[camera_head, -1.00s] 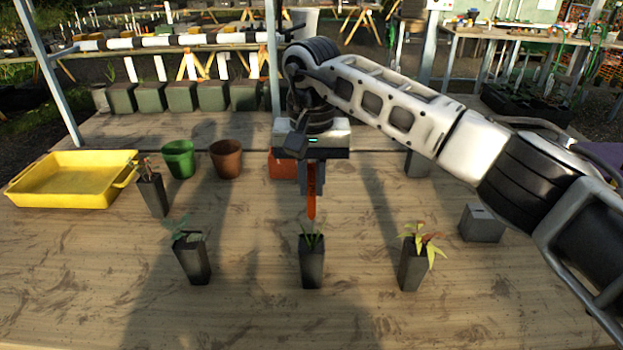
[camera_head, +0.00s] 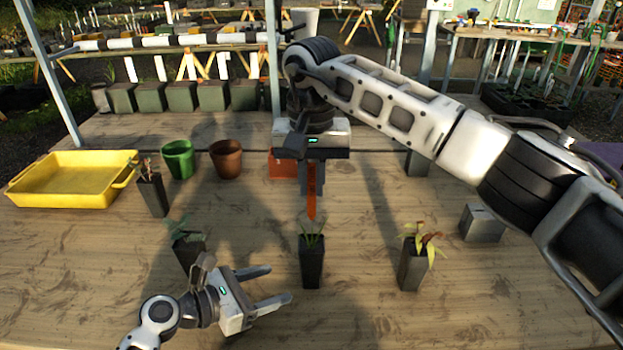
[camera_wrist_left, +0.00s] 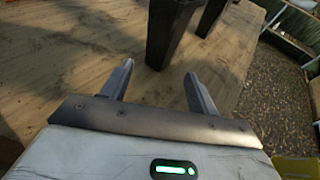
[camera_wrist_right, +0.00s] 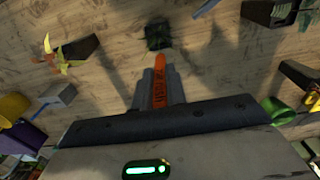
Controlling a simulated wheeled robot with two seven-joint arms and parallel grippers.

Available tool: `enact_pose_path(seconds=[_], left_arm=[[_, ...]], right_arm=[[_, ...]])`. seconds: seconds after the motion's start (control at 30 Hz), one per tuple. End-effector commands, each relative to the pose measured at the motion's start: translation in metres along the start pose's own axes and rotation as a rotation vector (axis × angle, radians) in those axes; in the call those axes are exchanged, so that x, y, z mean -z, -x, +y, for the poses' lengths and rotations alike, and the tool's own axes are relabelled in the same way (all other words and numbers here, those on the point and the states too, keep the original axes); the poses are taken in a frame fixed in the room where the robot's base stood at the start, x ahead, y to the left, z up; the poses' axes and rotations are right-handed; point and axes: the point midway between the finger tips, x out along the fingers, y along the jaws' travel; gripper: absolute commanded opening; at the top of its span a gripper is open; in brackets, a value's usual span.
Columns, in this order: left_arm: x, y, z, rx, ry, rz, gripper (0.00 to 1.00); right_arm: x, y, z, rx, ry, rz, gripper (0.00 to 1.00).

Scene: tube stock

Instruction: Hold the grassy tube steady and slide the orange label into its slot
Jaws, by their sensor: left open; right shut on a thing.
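The grassy tube (camera_head: 312,264) is a dark square pot with thin green leaves, upright at the table's centre; the right wrist view also shows it (camera_wrist_right: 158,40). My right gripper (camera_head: 312,192) is shut on the orange label (camera_head: 311,207), which hangs upright, its lower tip just above the leaves. The label shows lettering in the right wrist view (camera_wrist_right: 161,88). My left gripper (camera_head: 280,284) is open and empty, left of the tube with its fingers pointing towards it. In the left wrist view the dark tube (camera_wrist_left: 164,38) stands ahead of the fingers, apart from them. The slot is not visible.
A tube with bluish leaves (camera_head: 188,250) stands behind my left gripper, partly hidden. A yellow-red-leaved tube (camera_head: 411,268) and a grey block (camera_head: 482,223) stand right. A yellow tray (camera_head: 70,185), green pot (camera_head: 179,160) and brown pot (camera_head: 226,159) are at the back left.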

Motion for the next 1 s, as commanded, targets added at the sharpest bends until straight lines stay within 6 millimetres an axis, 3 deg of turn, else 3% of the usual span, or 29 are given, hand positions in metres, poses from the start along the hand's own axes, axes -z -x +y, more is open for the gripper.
enact_pose_path(seconds=[0.6, 1.0], left_arm=[[-0.001, -0.081, -0.001, 0.002, -0.002, -0.001, 0.6], [0.0, -0.093, -0.001, 0.002, -0.004, 0.001, 0.6]], right_arm=[[0.0, 0.0, 0.0, 0.0, 0.0, 0.0, 0.0], [0.0, 0.0, 0.0, 0.0, 0.0, 0.0, 0.0]])
